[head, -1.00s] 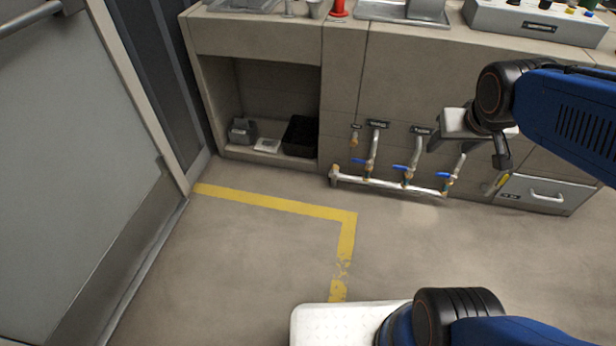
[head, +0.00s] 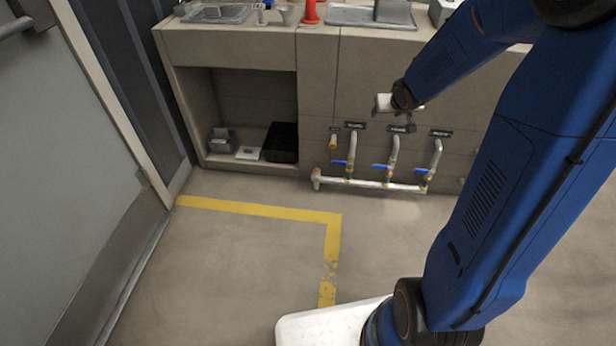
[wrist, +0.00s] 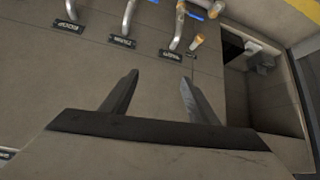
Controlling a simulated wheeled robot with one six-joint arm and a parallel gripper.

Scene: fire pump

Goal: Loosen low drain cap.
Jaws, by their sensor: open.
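A short pipe stub with an orange-brown cap (head: 333,142) sticks out of the cabinet front, left of the other pipes. It also shows in the wrist view (wrist: 198,40), upper right of the fingertips. A horizontal pale pipe (head: 365,184) runs low along the cabinet, with a rounded left end (head: 316,178). I cannot tell for sure which end is the low drain cap. My gripper (wrist: 160,78) is open and empty, its two dark fingers apart from the pipes. In the head view it is in front of the cabinet, above the pipes; its fingertips are not clear there.
Several blue-handled valves (head: 382,167) sit on the vertical pipes, under black label plates (head: 402,128). An open niche (head: 240,120) to the left holds a black bin (head: 281,142) and a grey box (head: 221,141). The floor is clear around the yellow line (head: 260,210).

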